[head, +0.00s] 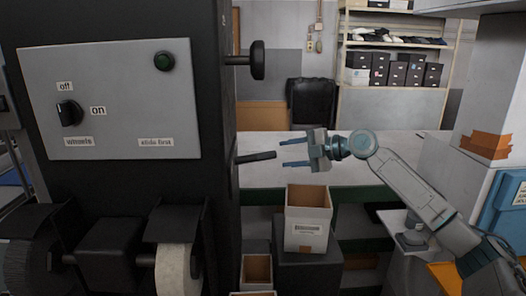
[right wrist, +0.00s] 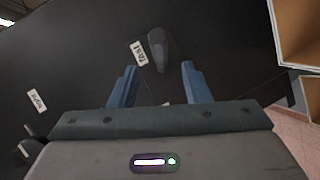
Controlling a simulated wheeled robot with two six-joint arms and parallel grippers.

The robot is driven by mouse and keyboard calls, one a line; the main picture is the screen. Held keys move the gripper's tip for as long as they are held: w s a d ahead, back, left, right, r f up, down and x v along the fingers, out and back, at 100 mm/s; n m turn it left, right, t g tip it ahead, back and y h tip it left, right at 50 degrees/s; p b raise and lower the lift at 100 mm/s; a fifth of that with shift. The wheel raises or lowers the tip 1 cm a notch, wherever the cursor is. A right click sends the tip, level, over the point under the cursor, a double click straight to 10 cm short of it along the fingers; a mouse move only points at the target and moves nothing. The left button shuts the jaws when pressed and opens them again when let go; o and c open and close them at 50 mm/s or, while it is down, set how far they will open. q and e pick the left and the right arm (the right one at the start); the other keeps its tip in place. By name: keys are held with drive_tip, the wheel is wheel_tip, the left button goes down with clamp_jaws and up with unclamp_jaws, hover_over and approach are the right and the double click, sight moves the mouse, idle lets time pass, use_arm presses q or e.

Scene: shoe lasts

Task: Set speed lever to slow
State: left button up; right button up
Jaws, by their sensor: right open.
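The speed lever (head: 257,157) is a short dark bar sticking out of the right side of the black machine. In the right wrist view the lever (right wrist: 158,50) is a dark grey handle beside a white label (right wrist: 138,54) that seems to read "fast". My right gripper (head: 283,153) is open, with its blue fingers pointing left at the lever's free end. In the right wrist view the lever lies just beyond the gap between the fingertips (right wrist: 159,67). I cannot tell whether they touch it. A pale label between the fingers is mostly hidden. My left gripper is out of view.
A black knob (head: 257,60) juts out above the lever. An open box (head: 307,225) stands below my right gripper.

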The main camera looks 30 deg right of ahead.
sight(268, 155)
drive_tip(key=p+x, duration=0.4)
drive_tip(key=x, duration=0.2)
drive_tip(key=shift+w+a+r, duration=0.1)
drive_tip(key=shift+w+a, duration=0.05)
drive_tip(key=shift+w, duration=0.05)
drive_tip(key=shift+w+a+f+p, duration=0.3)
drive_tip(key=shift+w+a+p, duration=0.1)
drive_tip(key=shift+w, duration=0.2)
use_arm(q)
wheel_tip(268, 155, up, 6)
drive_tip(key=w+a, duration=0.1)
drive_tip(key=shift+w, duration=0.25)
use_arm(e)
drive_tip(key=shift+w+a+f, duration=0.2)
drive_tip(key=shift+w, duration=0.05)
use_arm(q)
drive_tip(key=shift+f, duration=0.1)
use_arm(e)
drive_tip(key=shift+c, duration=1.1)
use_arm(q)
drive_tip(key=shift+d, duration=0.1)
use_arm(e)
clamp_jaws()
